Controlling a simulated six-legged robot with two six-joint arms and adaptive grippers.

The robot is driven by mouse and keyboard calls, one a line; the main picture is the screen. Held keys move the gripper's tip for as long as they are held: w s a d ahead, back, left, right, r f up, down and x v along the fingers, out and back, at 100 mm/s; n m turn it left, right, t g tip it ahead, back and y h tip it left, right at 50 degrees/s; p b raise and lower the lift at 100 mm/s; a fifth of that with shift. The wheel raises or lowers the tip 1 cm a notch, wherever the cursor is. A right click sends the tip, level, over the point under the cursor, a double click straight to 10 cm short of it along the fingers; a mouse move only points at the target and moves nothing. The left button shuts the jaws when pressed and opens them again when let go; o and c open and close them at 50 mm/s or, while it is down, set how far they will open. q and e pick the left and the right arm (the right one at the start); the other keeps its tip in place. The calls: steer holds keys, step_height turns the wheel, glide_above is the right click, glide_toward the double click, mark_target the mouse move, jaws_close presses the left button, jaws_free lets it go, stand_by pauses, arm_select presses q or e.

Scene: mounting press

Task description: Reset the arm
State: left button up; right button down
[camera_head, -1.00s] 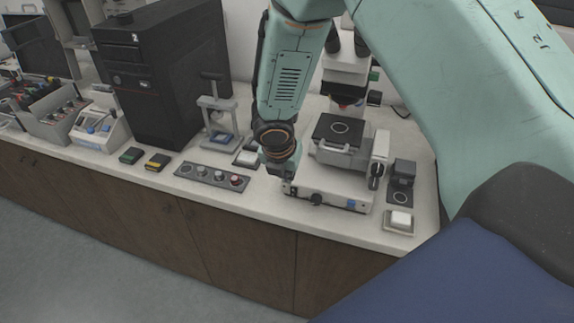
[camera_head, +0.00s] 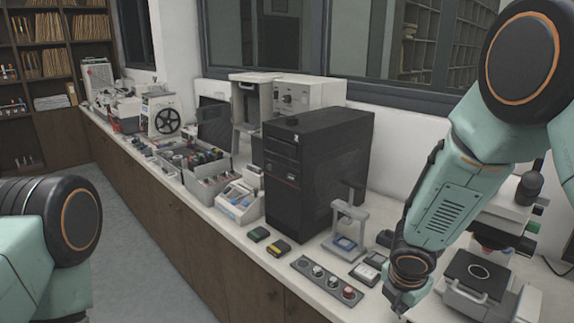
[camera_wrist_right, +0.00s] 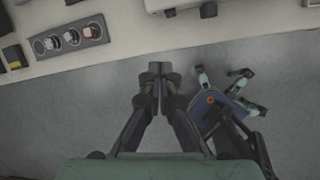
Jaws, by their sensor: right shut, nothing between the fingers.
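My right arm comes down from the upper right in the head view. Its gripper (camera_head: 402,302) is low at the counter's front edge, just right of a grey strip with round samples (camera_head: 327,280), and partly cut by the frame. In the right wrist view the right gripper (camera_wrist_right: 158,72) points over the grey floor, its fingers together and empty. My left arm shows at the lower left of the head view, but its gripper is out of the frame.
The white counter (camera_head: 229,227) carries a black tower (camera_head: 290,180), a small press (camera_head: 345,235) and a microscope (camera_head: 505,225) at right. The floor (camera_head: 135,220) left of the counter is open.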

steer(key=s+a+f+m+y+b, duration=0.4)
steer(key=s+a+f+m+b, duration=0.25)
steer(key=s+f+m, duration=0.55)
steer(key=s+d+f+m+g+h+b, duration=0.1)
steer(key=s+d+f+m+g+b, duration=0.2)
steer(key=s+f+m+b, duration=0.9)
steer(key=s+f+b, duration=0.1)
steer(key=s+f, duration=0.7)
steer(key=f, duration=0.3)
steer(key=shift+s+h, duration=0.15)
steer(key=shift+h, duration=0.25)
